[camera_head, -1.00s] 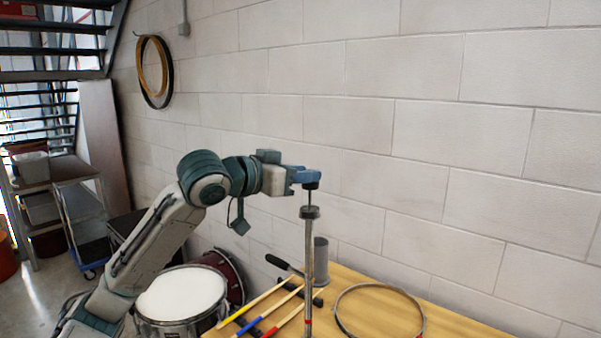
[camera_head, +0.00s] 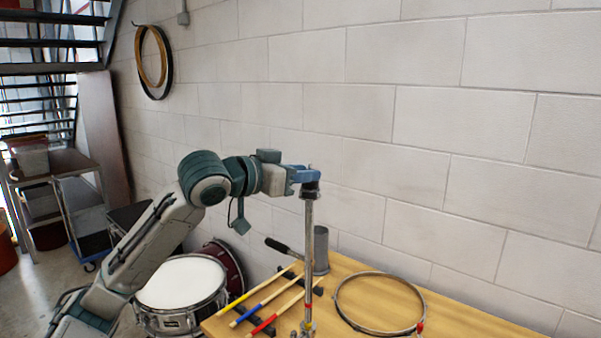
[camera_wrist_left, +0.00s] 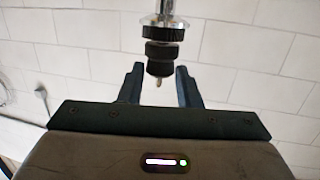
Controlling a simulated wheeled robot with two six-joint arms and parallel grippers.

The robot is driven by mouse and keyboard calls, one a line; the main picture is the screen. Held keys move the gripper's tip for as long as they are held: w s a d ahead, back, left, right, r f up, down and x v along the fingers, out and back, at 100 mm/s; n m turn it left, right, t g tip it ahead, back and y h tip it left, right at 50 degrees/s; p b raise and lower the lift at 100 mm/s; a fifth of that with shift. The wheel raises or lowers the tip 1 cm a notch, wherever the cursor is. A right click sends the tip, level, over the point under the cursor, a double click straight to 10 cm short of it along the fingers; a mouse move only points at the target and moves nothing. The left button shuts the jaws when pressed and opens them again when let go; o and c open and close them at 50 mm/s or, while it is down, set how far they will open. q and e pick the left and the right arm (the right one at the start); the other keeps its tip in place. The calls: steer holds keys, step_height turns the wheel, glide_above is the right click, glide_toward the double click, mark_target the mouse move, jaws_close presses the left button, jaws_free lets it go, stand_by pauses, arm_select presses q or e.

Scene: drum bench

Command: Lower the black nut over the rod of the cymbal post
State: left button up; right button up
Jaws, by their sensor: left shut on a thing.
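The cymbal post (camera_head: 309,225) stands upright at the bench as a chrome tube with a dark top. My left gripper (camera_head: 311,177) is at the top of the post, its blue fingers shut on the black nut (camera_wrist_left: 160,68). In the left wrist view the post comes in from the top edge, and the left gripper (camera_wrist_left: 160,72) has one finger on each side of the nut. The rod tip (camera_wrist_left: 158,82) sticks out through the nut. A wider black disc (camera_wrist_left: 163,33) sits behind the nut, close to it. My right gripper is not in view.
A white-topped drum (camera_head: 181,283) stands left of the bench. The block wall (camera_head: 430,130) is behind. Space around the post top is clear.

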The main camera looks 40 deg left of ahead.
arm_select(q)
steer(key=o, duration=1)
steer(key=shift+o, duration=0.2)
steer(key=shift+s, duration=0.1)
steer(key=b+v, duration=1)
steer(key=b, duration=0.1)
steer(key=shift+s, duration=0.3)
steer(key=shift+a, duration=0.1)
stand_by(0.5)
